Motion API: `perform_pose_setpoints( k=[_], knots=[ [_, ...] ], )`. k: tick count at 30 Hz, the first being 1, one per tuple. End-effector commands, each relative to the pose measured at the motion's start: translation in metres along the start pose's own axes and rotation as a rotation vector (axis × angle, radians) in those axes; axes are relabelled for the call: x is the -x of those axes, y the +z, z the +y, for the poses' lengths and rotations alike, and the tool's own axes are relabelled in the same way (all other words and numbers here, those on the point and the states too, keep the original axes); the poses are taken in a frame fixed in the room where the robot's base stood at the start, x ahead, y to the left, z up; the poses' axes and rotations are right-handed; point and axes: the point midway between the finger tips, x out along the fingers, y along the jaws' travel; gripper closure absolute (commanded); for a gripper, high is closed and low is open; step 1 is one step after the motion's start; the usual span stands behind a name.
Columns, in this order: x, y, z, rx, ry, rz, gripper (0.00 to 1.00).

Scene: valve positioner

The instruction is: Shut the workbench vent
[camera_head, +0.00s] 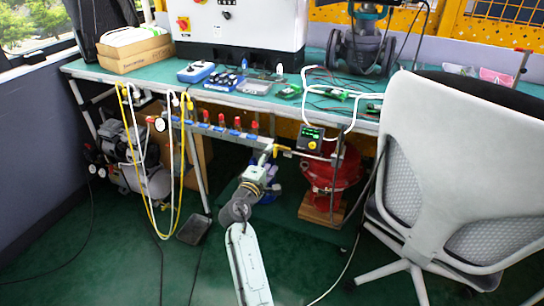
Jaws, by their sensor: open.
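A blue-and-grey manifold with several red-topped valves (222,128) runs along the front edge of the workbench (130,75). At its right end is a small yellow lever (283,149), which looks like the vent handle. Its exact angle is hard to tell at this size. My gripper (268,152) is at the end of my arm, which reaches up from the bottom centre. It is open, close to the left of the yellow lever. I cannot tell whether they touch. My gripper hides part of the pipe behind it.
A small box with a green display (310,138) sits right of the lever. A white office chair (455,160) blocks the right side. Yellow and white hoses (181,170) hang at the left, near a compressor (135,165). The green floor at front left is mostly clear, with cables.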

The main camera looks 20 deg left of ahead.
Motion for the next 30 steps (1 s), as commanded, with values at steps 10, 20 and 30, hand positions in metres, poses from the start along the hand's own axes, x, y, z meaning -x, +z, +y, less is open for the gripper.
perform_pose_setpoints(
  k=[10,20,30],
  knots=[
    [0.072,-0.001,-0.001,0.001,-0.001,0.002,0.38],
    [0.093,0.000,0.000,0.001,0.000,0.001,0.38],
    [0.092,0.000,0.000,0.001,0.000,0.001,0.38]
  ],
)
